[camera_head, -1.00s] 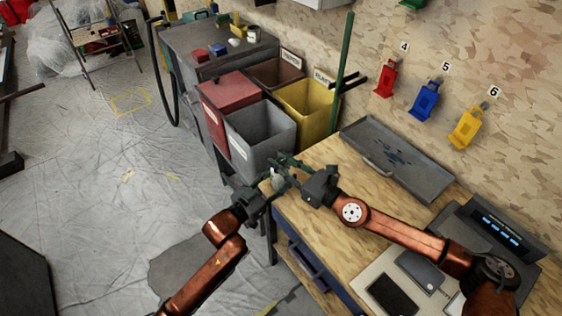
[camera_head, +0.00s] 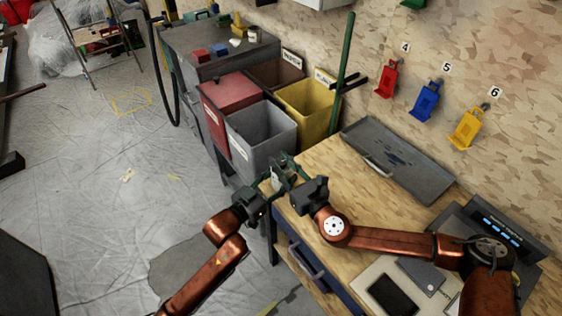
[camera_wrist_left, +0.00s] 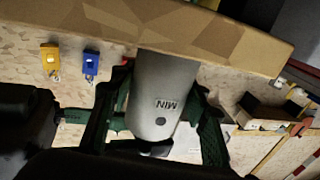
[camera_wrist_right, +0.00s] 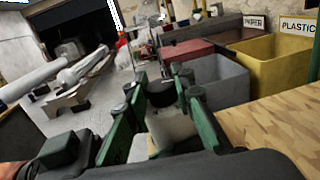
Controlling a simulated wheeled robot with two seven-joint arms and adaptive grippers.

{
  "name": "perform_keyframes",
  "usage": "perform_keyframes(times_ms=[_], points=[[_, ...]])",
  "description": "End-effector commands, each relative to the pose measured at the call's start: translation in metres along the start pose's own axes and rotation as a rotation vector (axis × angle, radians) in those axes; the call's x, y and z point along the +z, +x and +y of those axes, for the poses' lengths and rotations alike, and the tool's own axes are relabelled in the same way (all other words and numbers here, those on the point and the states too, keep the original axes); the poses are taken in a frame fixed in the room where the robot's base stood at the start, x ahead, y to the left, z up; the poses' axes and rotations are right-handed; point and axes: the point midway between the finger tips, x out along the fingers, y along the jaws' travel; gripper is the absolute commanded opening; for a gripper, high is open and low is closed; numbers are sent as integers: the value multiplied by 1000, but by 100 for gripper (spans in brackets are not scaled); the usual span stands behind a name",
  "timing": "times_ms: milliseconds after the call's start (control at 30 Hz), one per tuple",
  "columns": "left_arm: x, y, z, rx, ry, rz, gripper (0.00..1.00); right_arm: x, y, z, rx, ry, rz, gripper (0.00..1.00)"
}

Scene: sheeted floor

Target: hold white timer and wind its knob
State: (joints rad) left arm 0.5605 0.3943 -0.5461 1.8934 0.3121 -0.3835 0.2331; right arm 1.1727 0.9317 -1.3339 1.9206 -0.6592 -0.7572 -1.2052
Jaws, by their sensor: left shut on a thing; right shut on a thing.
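The white timer (camera_wrist_left: 158,92) is a smooth pale body with a "MIN" label, seen in the left wrist view between the green fingers of my left gripper (camera_wrist_left: 155,105). My left gripper is shut on its body and holds it up by the bench's near left corner; it also shows small in the head view (camera_head: 276,181). In the right wrist view, the dark knob (camera_wrist_right: 161,93) sits between the fingertips of my right gripper (camera_wrist_right: 160,88), which is shut on it. In the head view the fingers partly hide the timer.
The wooden bench (camera_head: 318,166) carries a grey tray (camera_head: 400,160) and a dark phone-like device (camera_head: 393,294). Grey (camera_head: 262,128), yellow (camera_head: 308,105) and red (camera_head: 228,88) bins stand just beyond the grippers. The floor at left is mostly clear.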

Motion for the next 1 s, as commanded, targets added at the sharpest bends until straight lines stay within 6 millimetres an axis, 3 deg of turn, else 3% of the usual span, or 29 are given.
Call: perform_keyframes(times_ms=[500, 1000], points=[[4, 0, 2, 3, 1, -6, 14, 2, 1, 2, -252, -1, -2, 0], [4, 0, 1, 2, 1, -6, 14, 1, 0, -1, -286, -4, 2, 0]])
